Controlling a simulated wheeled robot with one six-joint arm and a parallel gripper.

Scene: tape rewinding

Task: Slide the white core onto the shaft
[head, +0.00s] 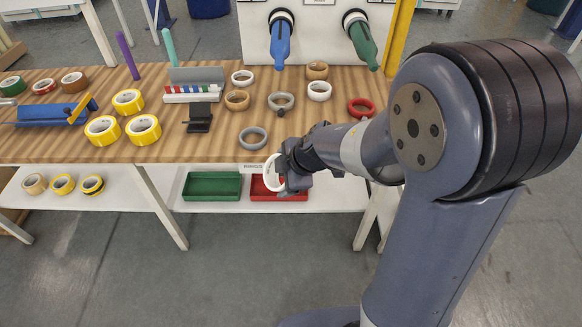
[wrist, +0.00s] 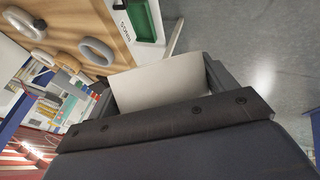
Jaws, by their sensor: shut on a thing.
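My gripper (head: 283,172) is shut on a white core (head: 270,172), an open ring that it holds in front of the table's near edge, above the red tray. In the wrist view the core (wrist: 160,82) fills the space between the two fingers. At the back, a white panel carries a blue tapered shaft (head: 280,45) and a green tapered shaft (head: 362,44), each in a dark round collar and pointing towards me. Both are bare and well apart from my gripper. I cannot tell which one the task means.
The wooden table (head: 60,145) holds several loose rings, among them a grey ring (head: 253,138) near the front edge and a red ring (head: 361,107). Yellow tape rolls (head: 103,130) and a blue dispenser (head: 55,110) stand left. Green (head: 211,186) and red (head: 262,188) trays lie on the lower shelf.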

